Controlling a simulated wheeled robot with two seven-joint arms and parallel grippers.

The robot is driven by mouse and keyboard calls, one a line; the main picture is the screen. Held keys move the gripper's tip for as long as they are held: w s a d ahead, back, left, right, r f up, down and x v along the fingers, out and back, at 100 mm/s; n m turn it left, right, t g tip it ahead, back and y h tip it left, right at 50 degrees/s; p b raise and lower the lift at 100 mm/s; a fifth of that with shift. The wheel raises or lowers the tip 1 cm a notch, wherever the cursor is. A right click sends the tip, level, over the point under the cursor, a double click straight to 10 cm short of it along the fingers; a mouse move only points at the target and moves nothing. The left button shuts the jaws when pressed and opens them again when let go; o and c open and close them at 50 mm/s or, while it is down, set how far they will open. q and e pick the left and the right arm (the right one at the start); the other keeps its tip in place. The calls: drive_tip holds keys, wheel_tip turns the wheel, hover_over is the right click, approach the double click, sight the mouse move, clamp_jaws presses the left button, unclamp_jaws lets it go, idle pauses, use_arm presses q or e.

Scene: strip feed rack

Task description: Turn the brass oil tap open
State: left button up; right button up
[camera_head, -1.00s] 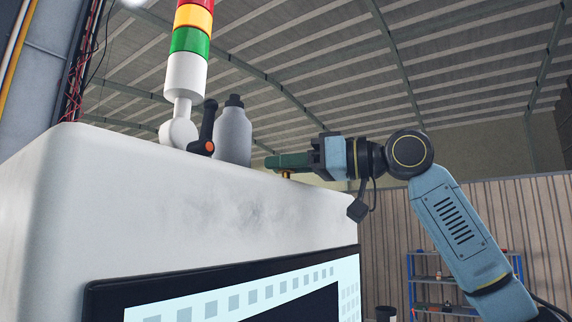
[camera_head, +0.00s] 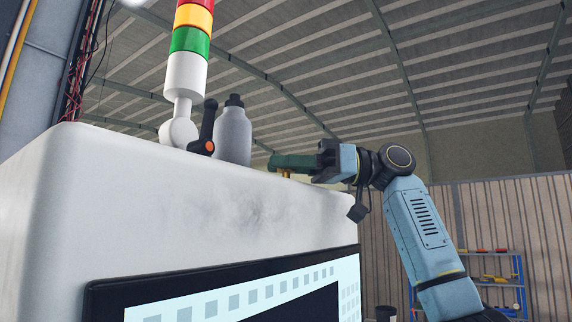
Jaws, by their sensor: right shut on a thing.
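My right gripper (camera_head: 282,162) reaches in from the right over the top edge of the white cabinet. Its green fingers are shut around the top of the brass oil tap, and they hide most of it. Only a small brass-coloured piece of the tap (camera_head: 286,175) shows just under the fingers, at the cabinet's top. I cannot tell from here how far the tap is turned. My left gripper is not in view.
The white cabinet (camera_head: 200,205) fills the left and middle, with a screen (camera_head: 250,292) on its front. On top stand a red, yellow and green signal light (camera_head: 190,40), a black lever with an orange cap (camera_head: 207,130) and a grey bottle (camera_head: 234,135). A shelf (camera_head: 495,265) stands behind.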

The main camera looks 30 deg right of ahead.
drive_tip(key=shift+n+g, duration=0.4)
drive_tip(key=shift+g, duration=0.2)
drive_tip(key=o, duration=1)
drive_tip(key=shift+d, duration=0.15)
drive_tip(key=v, duration=1.3)
drive_tip(key=shift+d+f, duration=0.1)
drive_tip(key=shift+f, duration=0.05)
